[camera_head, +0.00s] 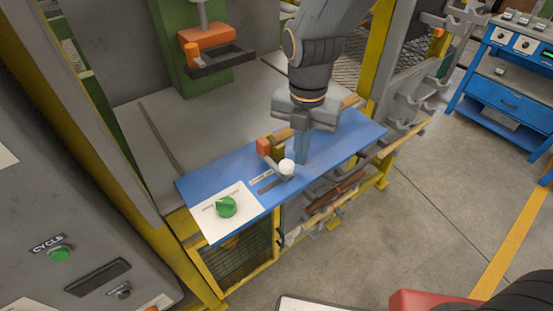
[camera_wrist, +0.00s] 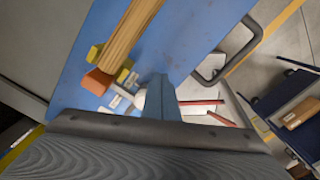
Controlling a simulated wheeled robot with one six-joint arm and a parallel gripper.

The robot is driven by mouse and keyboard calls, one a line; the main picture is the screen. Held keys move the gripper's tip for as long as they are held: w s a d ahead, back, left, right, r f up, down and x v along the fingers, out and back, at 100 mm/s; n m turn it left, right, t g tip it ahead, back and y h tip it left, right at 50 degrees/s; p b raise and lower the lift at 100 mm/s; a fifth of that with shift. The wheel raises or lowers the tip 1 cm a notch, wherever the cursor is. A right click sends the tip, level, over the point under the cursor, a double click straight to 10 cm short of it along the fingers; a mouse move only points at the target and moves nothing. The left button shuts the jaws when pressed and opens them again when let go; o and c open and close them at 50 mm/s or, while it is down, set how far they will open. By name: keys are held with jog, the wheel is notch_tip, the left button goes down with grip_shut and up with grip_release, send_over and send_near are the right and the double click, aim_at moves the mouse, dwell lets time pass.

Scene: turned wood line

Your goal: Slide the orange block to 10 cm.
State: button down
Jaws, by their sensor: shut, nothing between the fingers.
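The orange block (camera_head: 263,147) sits at the left end of a wooden bar on the blue bench plate (camera_head: 345,140). In the wrist view the orange block (camera_wrist: 97,81) is left of my fingers, by the end of the wooden bar (camera_wrist: 128,36). My gripper (camera_head: 301,160) points down over the plate, shut and empty, right of the block. A white round knob (camera_head: 286,167) is just left of the fingertips; whether they touch cannot be told. The knob also shows in the wrist view (camera_wrist: 140,98), partly hidden by the fingers. Scale marks are too small to read.
A green knob (camera_head: 226,207) on a white card lies at the plate's left end. An orange clamp fixture (camera_head: 207,36) stands behind on a green column. Grey hooks line the right side. A blue cart (camera_head: 505,85) stands far right on open floor.

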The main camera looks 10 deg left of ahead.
aim_at(279, 181)
jog(key=shift+f+b, duration=0.4)
jog(key=shift+f, duration=0.5)
jog(key=shift+s+a+p, duration=0.45)
jog(key=shift+s+a, duration=0.6)
jog(key=shift+s, duration=0.15)
jog(key=shift+s+a+p, duration=0.45)
jog(key=shift+s+a, duration=0.55)
jog(key=shift+s, duration=0.2)
dwell(2.4)
jog(key=shift+r, duration=0.1)
jog(key=shift+w+d+r+p, duration=0.15)
jog(key=shift+r+p, duration=0.8)
jog(key=shift+r, duration=0.2)
jog(key=shift+w+d+r+p, duration=0.1)
jog(key=shift+w+r+p, duration=0.05)
jog(key=shift+r+p, duration=0.85)
jog(key=shift+w+d+r+p, duration=0.15)
jog(key=shift+r+p, duration=0.7)
jog(key=shift+r, duration=0.4)
